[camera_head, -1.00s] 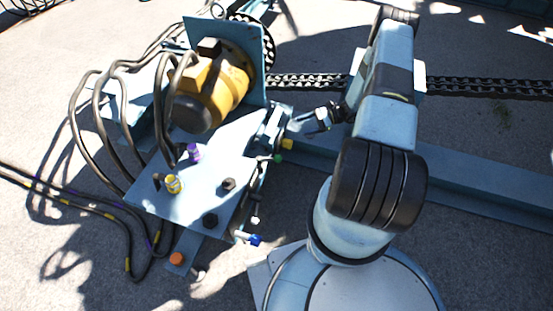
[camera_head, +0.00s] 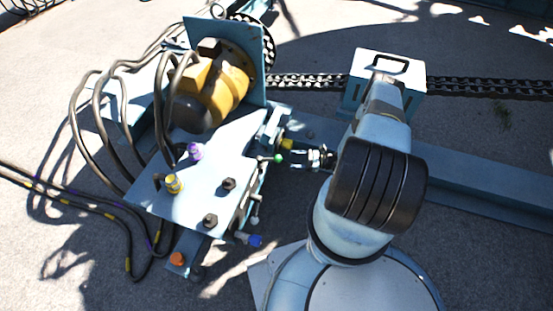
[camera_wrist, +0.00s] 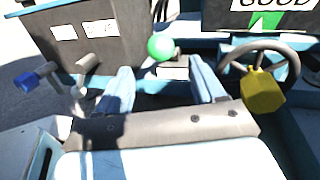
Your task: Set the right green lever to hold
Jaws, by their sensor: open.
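The green lever ends in a round green ball knob (camera_head: 278,158) on the right side of the blue machine in the head view. In the wrist view the green ball (camera_wrist: 160,47) appears between my two blue fingers, a little beyond their tips. My gripper (camera_wrist: 163,74) is open, with nothing between its fingers that I can see touching them. In the head view my gripper (camera_head: 297,157) is just right of the green knob. The lever's shaft and its marked positions are mostly hidden.
A yellow knob (camera_wrist: 263,92) on a handwheel (camera_wrist: 240,65) is close to the right of my gripper. A blue-tipped lever (camera_wrist: 27,80) is at the left. A sign reading "GOOD" (camera_wrist: 275,12) shows behind. A light-blue box (camera_head: 353,95) stands by the chain.

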